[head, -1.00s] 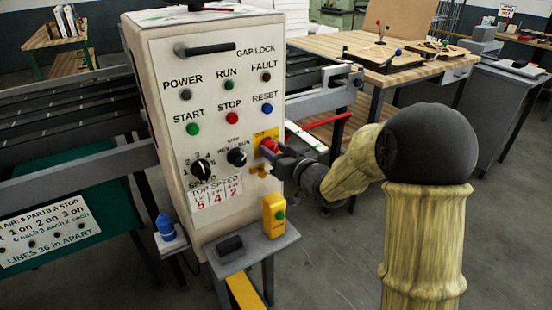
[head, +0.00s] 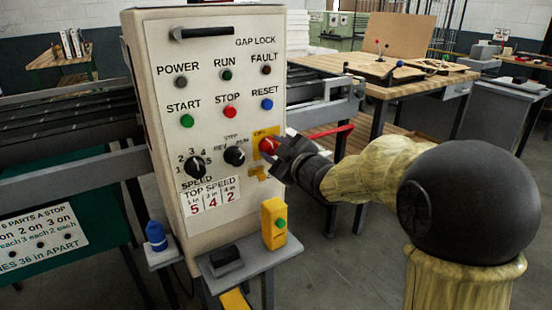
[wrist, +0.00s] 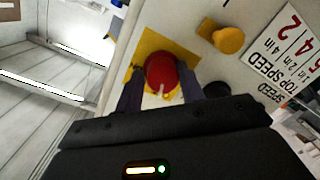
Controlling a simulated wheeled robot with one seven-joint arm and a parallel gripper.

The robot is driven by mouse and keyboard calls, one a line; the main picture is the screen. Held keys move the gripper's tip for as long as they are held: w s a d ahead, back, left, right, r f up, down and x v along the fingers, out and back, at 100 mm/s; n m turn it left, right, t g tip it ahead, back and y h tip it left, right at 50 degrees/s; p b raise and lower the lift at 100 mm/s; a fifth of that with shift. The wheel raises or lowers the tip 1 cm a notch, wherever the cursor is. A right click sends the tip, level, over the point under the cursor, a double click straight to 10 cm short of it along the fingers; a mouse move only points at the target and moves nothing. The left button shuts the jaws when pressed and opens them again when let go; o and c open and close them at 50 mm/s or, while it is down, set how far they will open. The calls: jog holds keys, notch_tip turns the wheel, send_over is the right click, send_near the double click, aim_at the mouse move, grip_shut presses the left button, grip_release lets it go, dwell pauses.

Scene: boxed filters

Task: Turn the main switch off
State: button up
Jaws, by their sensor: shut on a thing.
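The main switch is a red rotary knob (head: 267,146) on a yellow plate (head: 259,137), at the right edge of the white control panel (head: 215,55). My gripper (head: 277,150) reaches it from the right and is shut on the knob. In the wrist view the red knob (wrist: 160,70) sits between my two dark fingers (wrist: 160,92), with the yellow plate (wrist: 142,52) behind it. A small pale mark shows on the knob's near side. The plate's lettering is too small or covered to read fully.
A black selector (head: 234,156) and speed dial (head: 195,167) sit left of the switch. A yellow tab (head: 258,173) is just below it. A yellow box with a green button (head: 274,223) stands on a grey shelf (head: 262,252) below. A wooden workbench (head: 330,66) is behind my arm.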

jog(key=shift+s+a+f+n+b, duration=0.1)
jog(key=shift+a+f+n+b, duration=0.15)
jog(key=shift+n, duration=0.25)
jog(key=o, duration=0.9)
jog(key=shift+s+a, duration=0.1)
jog(key=shift+d+r, duration=0.15)
jog(key=shift+d, duration=0.05)
jog(key=shift+d, duration=0.1)
jog(key=p+v, duration=0.2)
jog(key=v, duration=1.5)
